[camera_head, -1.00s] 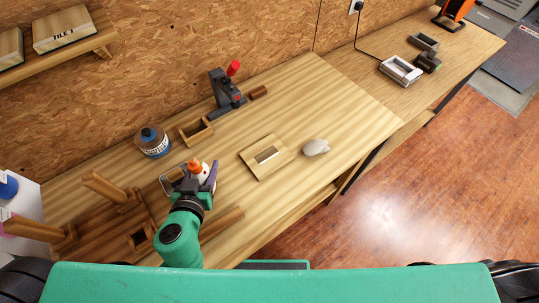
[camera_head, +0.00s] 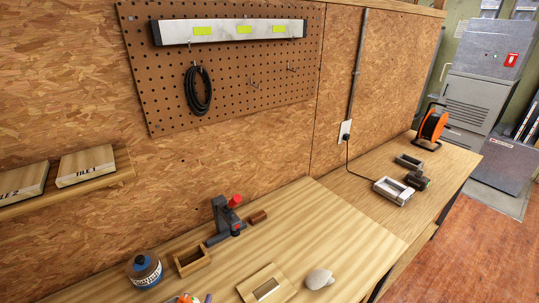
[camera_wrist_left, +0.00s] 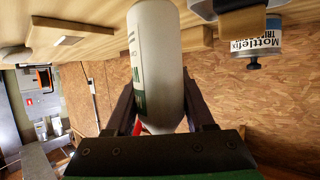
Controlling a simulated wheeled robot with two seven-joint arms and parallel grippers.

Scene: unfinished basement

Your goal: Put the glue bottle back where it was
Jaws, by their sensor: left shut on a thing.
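The glue bottle (camera_wrist_left: 157,60) is a white bottle with a green-and-dark label, large in the left wrist view. My left gripper (camera_wrist_left: 158,100) is shut on it, one dark finger on each side. In the head view only its orange tip (camera_head: 186,298) and a bit of my left gripper (camera_head: 194,299) show at the bottom edge. The bottle's lower part is hidden or cut off there. What lies directly beneath it cannot be told. My right gripper is not in view.
A pegboard (camera_head: 230,80) hangs behind. The bench's right middle is clear.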

